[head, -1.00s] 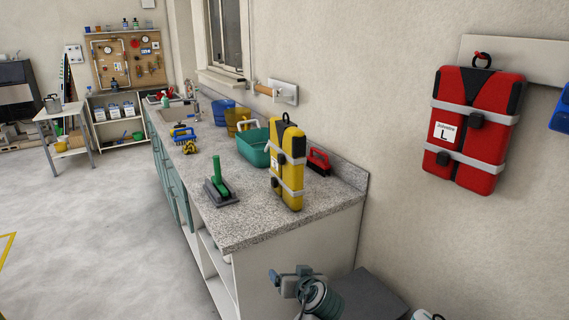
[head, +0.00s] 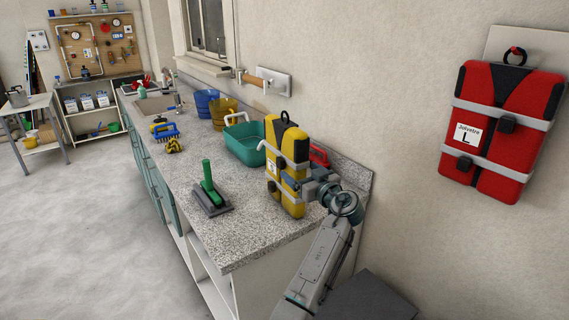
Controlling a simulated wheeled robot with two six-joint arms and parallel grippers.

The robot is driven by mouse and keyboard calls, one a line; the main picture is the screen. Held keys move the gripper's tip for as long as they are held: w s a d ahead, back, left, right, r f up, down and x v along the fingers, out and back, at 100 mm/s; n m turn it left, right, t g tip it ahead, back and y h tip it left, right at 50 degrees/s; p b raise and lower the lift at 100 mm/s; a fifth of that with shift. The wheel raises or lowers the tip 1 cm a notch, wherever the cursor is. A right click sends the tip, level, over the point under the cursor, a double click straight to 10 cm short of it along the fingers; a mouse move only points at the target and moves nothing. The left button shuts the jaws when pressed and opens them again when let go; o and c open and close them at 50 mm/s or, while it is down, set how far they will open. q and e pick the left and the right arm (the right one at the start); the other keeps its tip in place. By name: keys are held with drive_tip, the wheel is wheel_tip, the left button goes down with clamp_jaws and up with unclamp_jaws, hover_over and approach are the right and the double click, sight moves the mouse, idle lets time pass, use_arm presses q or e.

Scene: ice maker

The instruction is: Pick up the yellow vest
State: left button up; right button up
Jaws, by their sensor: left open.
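The yellow vest (head: 288,154), with black parts, grey straps and a black loop on top, stands upright near the front end of the speckled counter. My left gripper (head: 311,186) is at the lower right side of the vest, its jaws open. The wrist and fingers overlap the vest's right edge in the picture; I cannot tell whether they touch it. My left arm comes up from the bottom, right of the counter's end. My right gripper is not in view.
The counter (head: 240,238) also holds a green-handled tool (head: 209,191), a teal basket (head: 243,143), brushes (head: 165,132), and a red item (head: 319,155) behind the vest. A red vest (head: 501,130) hangs on the right wall.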

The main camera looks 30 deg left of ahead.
sight(291, 167)
use_arm(q)
drive_tip(key=p+x, duration=0.2)
drive_tip(key=shift+a, duration=0.35)
drive_tip(key=shift+p+x, duration=0.7)
drive_tip(key=shift+x, duration=0.3)
drive_tip(key=shift+a+f, duration=0.25)
drive_tip(key=shift+a, duration=0.1)
drive_tip(key=shift+w+a+f, duration=0.1)
drive_tip(key=shift+w, duration=0.05)
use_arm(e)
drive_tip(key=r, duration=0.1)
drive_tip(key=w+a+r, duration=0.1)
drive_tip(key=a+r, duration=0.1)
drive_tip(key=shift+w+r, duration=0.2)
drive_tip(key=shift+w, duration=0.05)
use_arm(q)
drive_tip(key=c, duration=1.4)
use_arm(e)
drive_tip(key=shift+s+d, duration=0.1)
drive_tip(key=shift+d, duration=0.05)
